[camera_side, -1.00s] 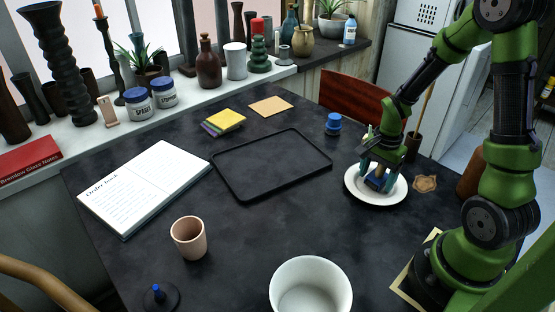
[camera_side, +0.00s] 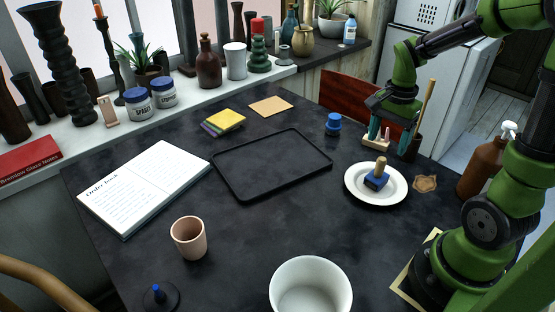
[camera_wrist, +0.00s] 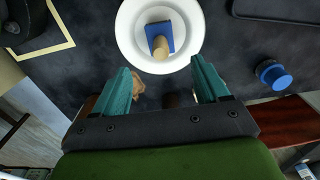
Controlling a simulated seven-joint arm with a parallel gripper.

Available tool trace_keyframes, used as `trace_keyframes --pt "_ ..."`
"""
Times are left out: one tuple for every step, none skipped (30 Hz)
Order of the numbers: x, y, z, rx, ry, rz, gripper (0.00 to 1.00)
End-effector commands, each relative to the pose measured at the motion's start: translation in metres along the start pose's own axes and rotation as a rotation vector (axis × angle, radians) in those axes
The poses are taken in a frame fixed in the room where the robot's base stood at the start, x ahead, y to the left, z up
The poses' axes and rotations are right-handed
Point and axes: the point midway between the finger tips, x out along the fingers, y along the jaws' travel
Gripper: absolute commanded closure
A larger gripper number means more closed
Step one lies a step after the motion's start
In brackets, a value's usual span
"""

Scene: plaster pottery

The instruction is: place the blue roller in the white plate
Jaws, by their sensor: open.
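The blue roller (camera_side: 376,181), a blue block with a tan wooden handle, rests in the white plate (camera_side: 358,195) at the right of the table. In the wrist view the roller's blue part (camera_wrist: 160,35) and its handle lie inside the plate (camera_wrist: 127,42), near its middle. My gripper (camera_side: 381,136) is open and empty, raised above and behind the plate, apart from the roller. In the wrist view its two teal fingers (camera_wrist: 165,85) are spread wide with nothing between them.
A blue-topped jar (camera_side: 333,124) stands behind the plate. A small wooden holder (camera_side: 376,143) and a dark cup with a stick are close to my gripper. A black tray (camera_side: 232,187) lies left of the plate. A white bowl (camera_side: 311,283) is in front.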

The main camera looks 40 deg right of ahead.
Motion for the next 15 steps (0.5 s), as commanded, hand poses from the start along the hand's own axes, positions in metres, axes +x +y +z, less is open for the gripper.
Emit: trace_keyframes --pt "-0.005 0.000 0.000 0.000 0.001 -0.003 0.26" --pt "-0.007 -0.001 0.000 -0.003 0.001 -0.004 0.26" --pt "-0.011 -0.001 0.002 -0.014 0.002 -0.011 0.26" --pt "-0.014 -0.001 0.005 -0.031 0.003 -0.020 0.26" --pt "-0.018 -0.002 0.010 -0.058 0.005 -0.035 0.26" --pt "-0.024 -0.003 0.018 -0.108 0.009 -0.063 0.26" --pt "-0.029 -0.003 0.025 -0.157 0.014 -0.090 0.26" --pt "-0.036 -0.004 0.035 -0.214 0.019 -0.122 0.26" --pt "-0.045 -0.004 0.048 -0.304 0.030 -0.172 0.26" --pt "-0.052 -0.003 0.060 -0.378 0.038 -0.211 0.26" --pt "-0.059 -0.002 0.071 -0.454 0.050 -0.254 0.26" --pt "-0.068 0.001 0.086 -0.555 0.066 -0.308 0.26" --pt "-0.074 0.003 0.097 -0.629 0.080 -0.349 0.26" --pt "-0.080 0.006 0.107 -0.700 0.093 -0.387 0.26" --pt "-0.087 0.011 0.120 -0.790 0.113 -0.438 0.26"
